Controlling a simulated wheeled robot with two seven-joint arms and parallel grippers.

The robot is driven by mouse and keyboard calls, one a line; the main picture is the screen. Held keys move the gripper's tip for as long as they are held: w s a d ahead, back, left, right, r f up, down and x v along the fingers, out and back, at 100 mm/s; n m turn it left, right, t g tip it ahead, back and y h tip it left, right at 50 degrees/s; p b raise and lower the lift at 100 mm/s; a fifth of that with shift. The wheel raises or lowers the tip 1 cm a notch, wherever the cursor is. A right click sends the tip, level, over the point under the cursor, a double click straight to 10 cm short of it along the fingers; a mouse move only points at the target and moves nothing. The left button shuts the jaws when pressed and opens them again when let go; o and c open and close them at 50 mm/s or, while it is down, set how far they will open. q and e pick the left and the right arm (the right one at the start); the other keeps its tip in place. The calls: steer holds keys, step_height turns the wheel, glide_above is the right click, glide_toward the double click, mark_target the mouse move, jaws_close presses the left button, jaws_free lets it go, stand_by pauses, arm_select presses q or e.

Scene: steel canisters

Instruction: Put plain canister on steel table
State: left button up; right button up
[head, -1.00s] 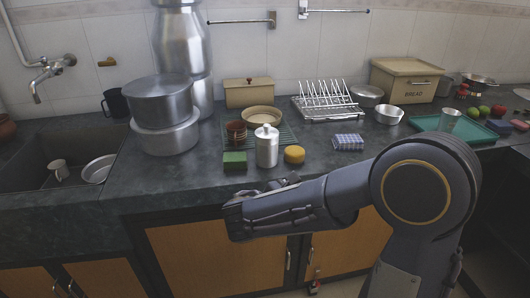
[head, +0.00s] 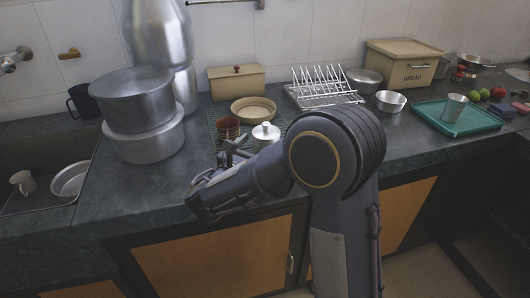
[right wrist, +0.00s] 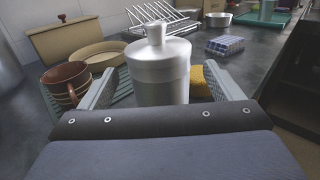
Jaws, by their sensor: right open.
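The plain canister (head: 265,134), a shiny steel cylinder with a knobbed lid, stands upright on the dark counter. In the head view my right arm hides its lower part. In the right wrist view the canister (right wrist: 160,78) is straight ahead, between the two spread fingers of my right gripper (right wrist: 163,82). The gripper is open, with a finger on either side; I cannot tell whether either touches. In the head view the right gripper (head: 232,158) is partly hidden by its own arm. My left gripper is not in view. I see no steel table.
A brown cup (right wrist: 66,84) stands close left of the gripper, and a yellow item (right wrist: 199,82) shows behind the right finger. Stacked pots (head: 143,110) stand left, beside the sink. A dish rack (head: 322,88) and green tray (head: 458,118) are farther right.

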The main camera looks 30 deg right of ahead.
steer(key=x, duration=0.3)
steer(key=shift+w+d+r, duration=0.1)
steer(key=shift+w+d, duration=0.15)
steer(key=c, duration=1.3)
